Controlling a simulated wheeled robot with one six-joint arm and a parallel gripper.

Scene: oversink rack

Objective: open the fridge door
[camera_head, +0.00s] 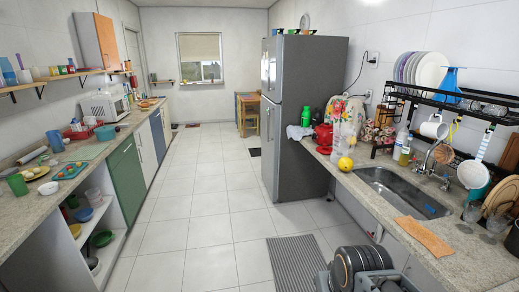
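The grey fridge (308,110) stands right of the middle, against the right wall at the far end of the counter. Its front faces left, toward the aisle, and I see it at a steep angle. The upper door (270,68) and the taller lower door (269,145) both look shut. Handle details are too small to make out clearly. My gripper's fingers do not show. Dark rounded parts at the bottom, right of the middle, look like my own arm, well short of the fridge.
The tiled floor (205,215) is clear along the aisle up to the fridge. A grey striped mat (297,262) lies in front of the sink counter (395,222). The left counter (28,205) bounds the aisle. A wooden stool (249,117) stands beyond the fridge.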

